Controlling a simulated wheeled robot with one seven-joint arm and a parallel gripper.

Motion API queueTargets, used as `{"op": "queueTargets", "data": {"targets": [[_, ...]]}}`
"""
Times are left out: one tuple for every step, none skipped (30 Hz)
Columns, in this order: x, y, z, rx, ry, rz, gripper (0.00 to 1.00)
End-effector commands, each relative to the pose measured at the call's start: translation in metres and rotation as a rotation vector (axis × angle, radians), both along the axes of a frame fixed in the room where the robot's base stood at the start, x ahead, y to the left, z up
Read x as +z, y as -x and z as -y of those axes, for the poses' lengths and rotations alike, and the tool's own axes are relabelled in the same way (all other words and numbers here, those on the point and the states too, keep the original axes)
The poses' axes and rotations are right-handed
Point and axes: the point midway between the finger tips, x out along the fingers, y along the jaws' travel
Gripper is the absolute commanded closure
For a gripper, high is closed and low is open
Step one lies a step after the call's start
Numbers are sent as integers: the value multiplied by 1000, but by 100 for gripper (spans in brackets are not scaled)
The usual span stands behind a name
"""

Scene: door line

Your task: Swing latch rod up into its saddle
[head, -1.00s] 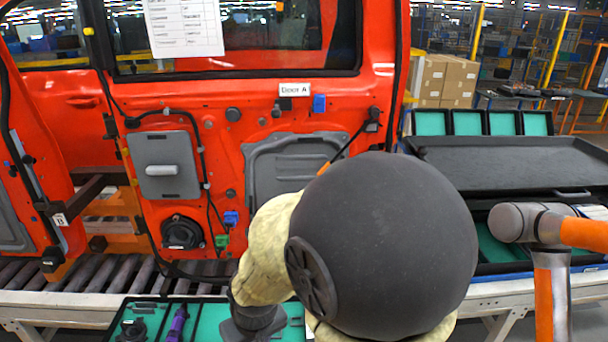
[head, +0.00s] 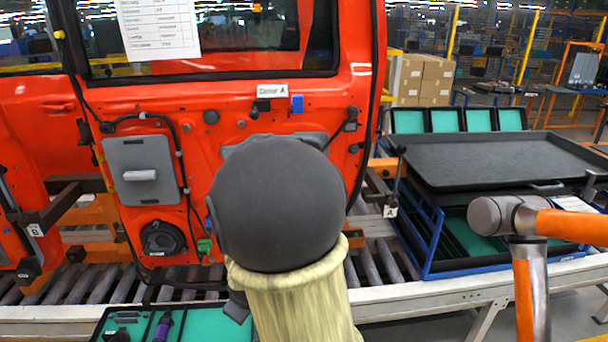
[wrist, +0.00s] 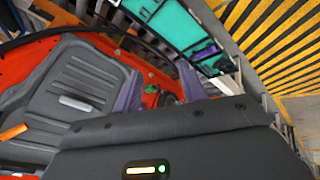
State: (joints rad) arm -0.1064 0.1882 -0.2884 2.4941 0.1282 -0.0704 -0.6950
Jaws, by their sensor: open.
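A thin dark rod (head: 338,136) runs down and left from a dark block (head: 352,118) at the door's upper right; it looks like the latch rod, and its lower end is hidden behind my arm. An orange piece (wrist: 12,132) at the left edge of the wrist view may be its end; I cannot tell. I cannot make out the saddle for certain; a blue clip (head: 297,103) sits on the door nearby. My gripper (wrist: 160,92) shows two purple fingers, apart and empty, with a green clip (wrist: 151,88) beyond them. My arm hides it in the head view.
The red door (head: 240,85) carries a grey panel with a handle (head: 140,170) and a round speaker (head: 162,238). A teal-lined tray (head: 180,325) lies at the front. A black tray (head: 510,158) above a blue rack stands at the right. Rollers run below the door.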

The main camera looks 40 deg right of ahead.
Motion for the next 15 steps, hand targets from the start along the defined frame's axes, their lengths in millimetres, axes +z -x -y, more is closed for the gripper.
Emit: {"op": "queueTargets", "data": {"targets": [[-1,-10,12,36,64,22,59],[-1,-15,20,60,107,36,59],[0,-22,31,94,169,51,59],[1,-27,39,116,217,62,59],[3,-32,47,141,268,72,59],[5,-38,59,170,338,83,59],[7,-42,67,194,393,89,59],[10,-46,76,216,450,91,59],[14,-51,87,246,528,94,59],[17,-54,96,267,588,95,59],[22,-58,104,288,650,92,59],[28,-62,115,315,734,86,59],[33,-64,123,336,799,80,59],[38,-67,130,356,865,70,59],[46,-69,140,382,954,55,59]]}}
